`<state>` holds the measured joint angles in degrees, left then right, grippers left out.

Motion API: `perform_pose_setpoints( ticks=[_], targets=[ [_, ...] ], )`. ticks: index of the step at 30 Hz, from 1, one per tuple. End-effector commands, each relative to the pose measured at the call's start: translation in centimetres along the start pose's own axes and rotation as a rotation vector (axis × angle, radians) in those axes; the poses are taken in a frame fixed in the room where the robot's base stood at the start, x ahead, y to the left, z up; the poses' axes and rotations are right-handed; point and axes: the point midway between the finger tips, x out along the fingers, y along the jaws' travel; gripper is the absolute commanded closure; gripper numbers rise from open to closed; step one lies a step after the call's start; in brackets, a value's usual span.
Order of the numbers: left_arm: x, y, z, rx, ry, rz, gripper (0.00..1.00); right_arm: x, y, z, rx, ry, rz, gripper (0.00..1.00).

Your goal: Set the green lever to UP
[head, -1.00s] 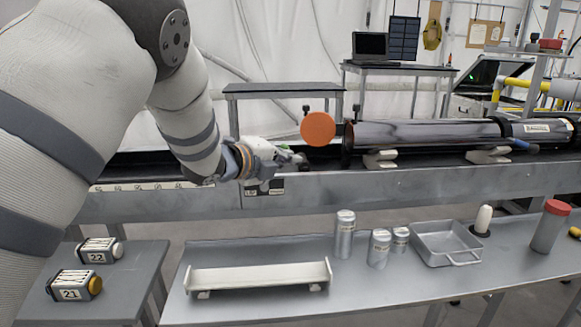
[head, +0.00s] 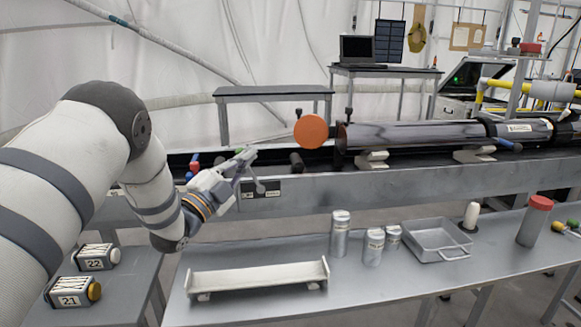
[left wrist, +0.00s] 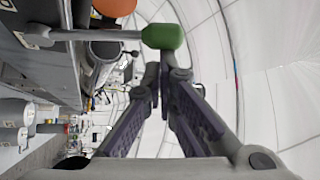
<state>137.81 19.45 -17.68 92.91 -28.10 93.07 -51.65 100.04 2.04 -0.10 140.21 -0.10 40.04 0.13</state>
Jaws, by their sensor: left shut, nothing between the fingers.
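The green lever is a grey rod with a green knob (head: 244,153) at its top end. In the head view it stands roughly upright, leaning slightly left, above a dark label plate (head: 262,190) on the long grey rail. In the left wrist view, which is turned on its side, the green knob (left wrist: 163,36) ends a rod running from the left. My left gripper (head: 243,165) is shut and empty, close beside the lever near its knob. Its fingertips (left wrist: 165,75) lie just short of the knob; I cannot tell whether they touch. My right gripper is not in view.
An orange disc (head: 311,131) and a long dark cylinder (head: 415,135) sit right of the lever. In front, a lower grey table (head: 300,250) holds a white cradle (head: 258,279), several canisters and a metal tray (head: 436,239). Red and blue handles (head: 193,163) show left of my gripper.

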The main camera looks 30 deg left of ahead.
Motion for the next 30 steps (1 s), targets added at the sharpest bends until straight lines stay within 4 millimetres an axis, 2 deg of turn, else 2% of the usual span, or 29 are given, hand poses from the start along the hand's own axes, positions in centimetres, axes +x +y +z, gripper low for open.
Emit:
perform_pose_setpoints(
  ticks=[3, 12, 30],
  targets=[
    [-0.5, -0.1, 0.6, -0.045, -0.002, -0.047, 1.0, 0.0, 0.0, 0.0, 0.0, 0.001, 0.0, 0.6],
    [-1.2, -0.2, 1.2, -0.043, 0.0, -0.045, 1.0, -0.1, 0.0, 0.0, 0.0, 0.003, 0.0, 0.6],
    [-1.3, -0.2, 1.3, -0.042, 0.0, -0.044, 1.0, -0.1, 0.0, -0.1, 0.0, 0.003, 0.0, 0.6]
  ],
)
